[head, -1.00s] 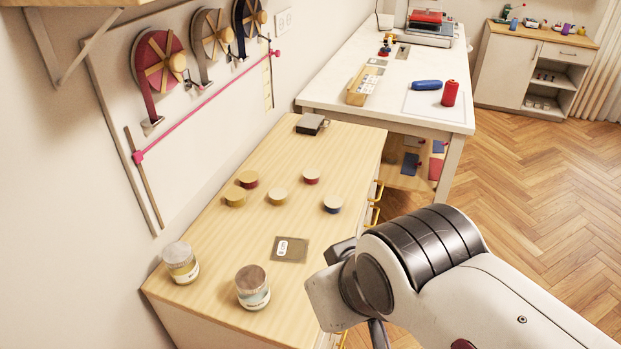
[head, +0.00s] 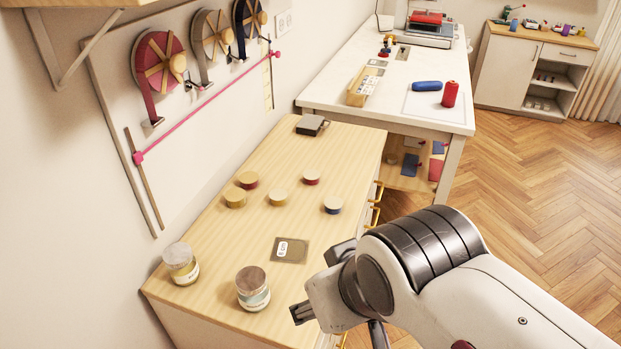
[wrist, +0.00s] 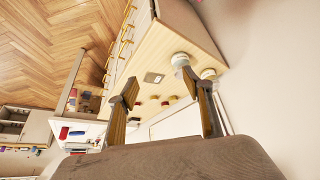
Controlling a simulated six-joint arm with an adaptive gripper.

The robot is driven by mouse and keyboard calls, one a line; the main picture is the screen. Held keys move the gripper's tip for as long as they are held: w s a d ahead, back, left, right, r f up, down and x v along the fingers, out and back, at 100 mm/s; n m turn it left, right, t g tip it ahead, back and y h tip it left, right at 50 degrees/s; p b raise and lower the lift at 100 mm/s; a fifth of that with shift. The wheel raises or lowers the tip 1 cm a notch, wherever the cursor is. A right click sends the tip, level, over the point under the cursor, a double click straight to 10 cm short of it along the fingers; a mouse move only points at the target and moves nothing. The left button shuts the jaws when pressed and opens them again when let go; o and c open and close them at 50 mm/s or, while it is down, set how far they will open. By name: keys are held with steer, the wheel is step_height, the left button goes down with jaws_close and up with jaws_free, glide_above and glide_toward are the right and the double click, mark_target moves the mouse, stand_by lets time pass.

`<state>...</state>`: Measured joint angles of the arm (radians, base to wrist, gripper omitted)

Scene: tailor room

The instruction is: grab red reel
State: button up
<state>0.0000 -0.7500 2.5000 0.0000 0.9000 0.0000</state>
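Two small low reels with pale tops and red sides stand on the wooden cabinet top: one red reel (head: 311,178) towards the right and another red-sided reel (head: 248,179) at the left of the group. My gripper (head: 300,312) is at the cabinet's near right edge, well short of the reels and touching none of them. In the wrist view my gripper (wrist: 158,80) has its two fingers spread, with nothing between them.
Yellow reels (head: 235,197) (head: 278,198) and a blue reel (head: 333,205) stand close by. Two jars (head: 253,288) (head: 181,264) occupy the near end, beside a flat label card (head: 290,250). A dark box (head: 311,125) sits at the far end. A wall with ribbon wheels (head: 158,62) borders the left.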

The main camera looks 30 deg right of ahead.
mark_target(307, 178)
steer(key=shift+w, duration=0.15)
steer(key=w+a+r+m+t, duration=0.1)
steer(key=w+r+m+t, duration=0.15)
steer(key=w+m, duration=1.2)
steer(key=w+r+m+t, duration=0.1)
steer(key=w+m+t, duration=0.4)
steer(key=w, duration=1.7)
steer(key=w+d+f+m+g+h, duration=0.1)
steer(key=w+d+f+m+h, duration=0.3)
steer(key=w+d+f+m, duration=0.65)
steer(key=d+f+m+g+h, duration=0.1)
steer(key=d+f+m+h, duration=0.1)
steer(key=f+m, duration=0.2)
steer(key=w+d+f+m+g+h, duration=0.1)
steer(key=d+f+m+h, duration=0.1)
steer(key=f+m, duration=0.2)
steer(key=d+f+m+g+h, duration=0.1)
steer(key=d+f+m+h, duration=0.1)
steer(key=m, duration=0.5)
steer(key=shift+w+d+f, duration=0.1)
steer(key=shift+d+f, duration=0.2)
steer(key=shift+f, duration=0.4)
steer(key=shift+w+d+f, duration=0.1)
steer(key=shift+d+f, duration=0.2)
steer(key=shift+f, duration=0.35)
steer(key=shift+s+d+f+m, duration=0.1)
steer(key=shift+d+f+m, duration=0.1)
steer(key=shift+f+m, duration=0.25)
